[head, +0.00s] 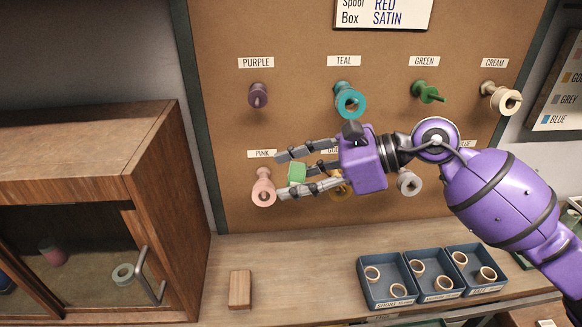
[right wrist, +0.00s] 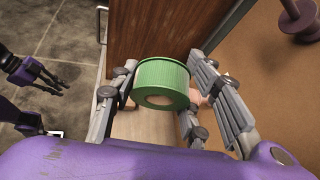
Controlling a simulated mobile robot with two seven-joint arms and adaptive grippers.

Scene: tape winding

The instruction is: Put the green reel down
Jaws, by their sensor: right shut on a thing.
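The green reel (head: 297,173) is held between the fingers of my right gripper (head: 297,172), in front of the pegboard's lower left part. In the right wrist view the green reel (right wrist: 160,83) has fingers on both sides, and its round opening faces the camera. The wooden bench (head: 300,257) lies below, apart from the reel. The peg under the GREEN label (head: 428,92) carries no visible reel. My left gripper (right wrist: 62,82) shows only at the left edge of the right wrist view, with its fingers spread and empty, over the floor.
A wooden block (head: 240,289) lies on the bench's left part. Blue trays (head: 388,303) with rings stand at the right. A wooden cabinet (head: 168,215) bounds the bench at left. Pegs with reels, such as the pink one (head: 263,188), stick out nearby. The bench between block and trays is clear.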

